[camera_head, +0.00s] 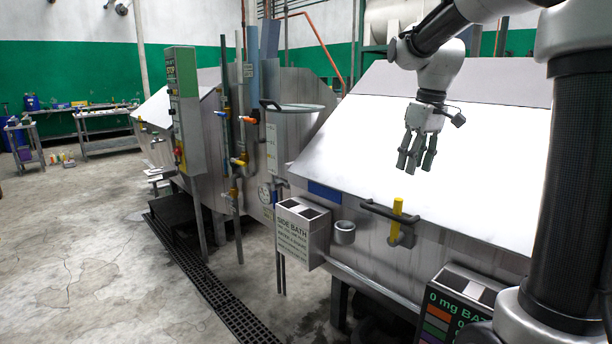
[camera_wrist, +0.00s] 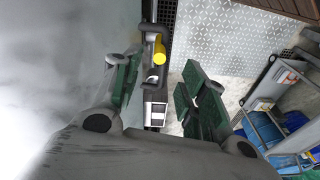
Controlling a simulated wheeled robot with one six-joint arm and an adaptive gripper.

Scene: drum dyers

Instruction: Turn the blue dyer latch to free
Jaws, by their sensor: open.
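The latch (camera_head: 397,219) is a short yellow lever on the front of the near dyer (camera_head: 375,250). It stands roughly upright beside a dark bar handle (camera_head: 378,211). A blue plate (camera_head: 325,191) is on the same dyer, left of the latch. My gripper (camera_head: 414,162) is open and empty, fingers pointing down, above the dyer's sloping white lid and apart from the latch. In the wrist view the yellow latch (camera_wrist: 159,48) shows between and beyond the open fingers of my gripper (camera_wrist: 160,85). Nothing hides the lever's upper part.
A side bath box (camera_head: 302,232) and a small grey cup (camera_head: 344,232) stick out left of the latch. A dark colour-marked panel (camera_head: 458,304) stands at the lower right. Another dyer with a control box (camera_head: 183,105) stands farther left. The floor at left is open.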

